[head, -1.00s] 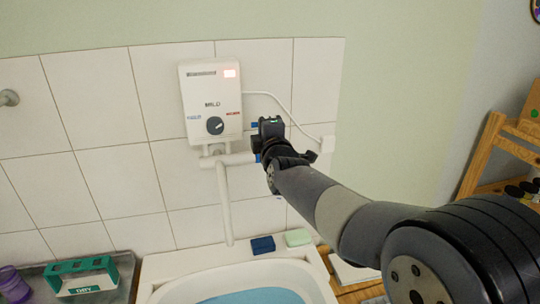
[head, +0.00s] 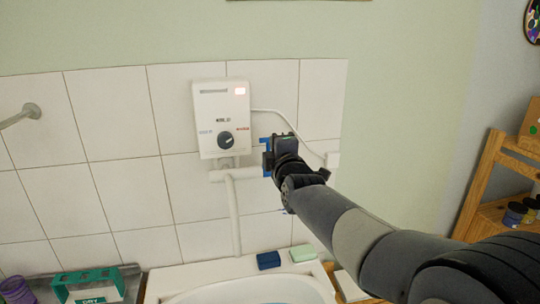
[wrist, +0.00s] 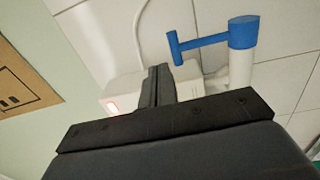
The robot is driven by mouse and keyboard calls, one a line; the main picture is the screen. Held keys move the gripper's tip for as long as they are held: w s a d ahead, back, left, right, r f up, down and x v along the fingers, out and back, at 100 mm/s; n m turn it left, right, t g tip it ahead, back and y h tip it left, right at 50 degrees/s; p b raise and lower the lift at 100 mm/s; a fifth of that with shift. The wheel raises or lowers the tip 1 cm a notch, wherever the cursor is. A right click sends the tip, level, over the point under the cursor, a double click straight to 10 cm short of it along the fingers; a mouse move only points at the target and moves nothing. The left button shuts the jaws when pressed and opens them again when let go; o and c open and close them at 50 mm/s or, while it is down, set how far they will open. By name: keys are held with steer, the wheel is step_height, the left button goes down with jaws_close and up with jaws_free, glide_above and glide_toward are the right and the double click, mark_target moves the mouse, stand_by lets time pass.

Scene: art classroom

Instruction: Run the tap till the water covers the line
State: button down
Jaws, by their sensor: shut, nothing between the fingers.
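The tap has a blue lever (wrist: 205,40) on a white pipe, large in the wrist view. In the head view, only small blue parts (head: 266,140) show beside my gripper (head: 270,158). My gripper is shut and empty, right of the heater's pipe. In the wrist view its closed fingers (wrist: 158,78) are left of and below the lever's end, and I cannot tell whether they touch. The white basin (head: 190,297) shows only its back part at the bottom edge. Its water and any line are out of view.
A white water heater (head: 222,105) with a dark knob and lit display hangs on the tiled wall. A blue block (head: 268,260) and a pale green block (head: 302,253) lie on the basin's back rim. A green holder (head: 90,286) stands left; a wooden rack (head: 480,185) stands right.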

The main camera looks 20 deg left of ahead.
steer(key=s+d+r+b, duration=0.1)
steer(key=s+d, duration=0.4)
steer(key=s, duration=0.3)
steer(key=shift+r, duration=0.4)
steer(key=shift+w+a, duration=0.1)
